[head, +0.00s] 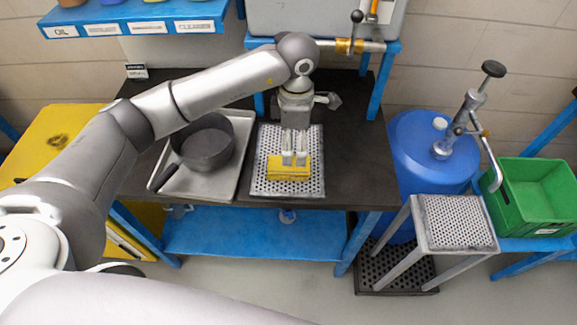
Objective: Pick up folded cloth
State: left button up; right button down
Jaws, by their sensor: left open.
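The folded cloth (289,174) is a small yellow block-like stack. It lies on a perforated metal tray (261,186) on the dark workbench. My left gripper (294,160) points down right over the cloth, its two pale fingers apart. The fingertips overlap the cloth's upper part in this view; I cannot tell whether they touch it. My right gripper is out of the picture.
A black pan (207,144) sits in a shallow tray (210,187) left of the perforated tray. A blue drum (415,135) with a pump (463,122), a perforated stool (455,222) and a green crate (532,207) stand to the right. A blue shelf (110,31) hangs upper left.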

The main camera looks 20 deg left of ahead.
pick_arm(q)
jog(key=p, duration=0.1)
send_over(295, 167)
notch_tip(295, 167, down, 4)
jog(key=shift+f, duration=0.45)
jog(key=f+p, duration=0.1)
jog(key=f, duration=0.2)
jog(key=f+p, duration=0.1)
jog(key=shift+w+d+f+p, duration=0.1)
jog(key=shift+w+f+p, duration=0.1)
jog(key=shift+w+p, duration=0.1)
jog(key=shift+f, duration=0.2)
jog(key=c, duration=1.1)
